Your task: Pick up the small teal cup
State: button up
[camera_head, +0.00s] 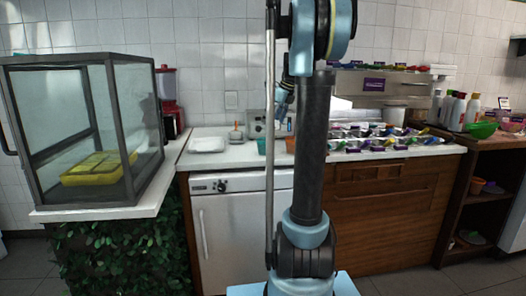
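A small teal cup (262,147) appears to stand on the white counter, just left of my arm's thin rod. It is small in the picture, and my arm may hide part of it. An orange cup (290,145) stands to its right, partly covered by my arm's dark link. My gripper (282,107) seems to be the small bluish part behind the arm, above the counter. Its fingers are too small and too covered to show whether they are open or shut.
A glass case (108,80) with a yellow tray (92,170) stands at left. A white plate (207,145) lies on the counter. Topping trays (375,138) fill the right side. Bottles (457,110) and a green bowl (481,130) stand at far right.

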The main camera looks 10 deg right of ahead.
aim_at(264, 143)
jog(key=x, duration=0.8)
jog(key=shift+f, duration=0.1)
jog(key=shift+x, duration=2.7)
jog(key=shift+w, duration=0.15)
jog(key=c, duration=0.9)
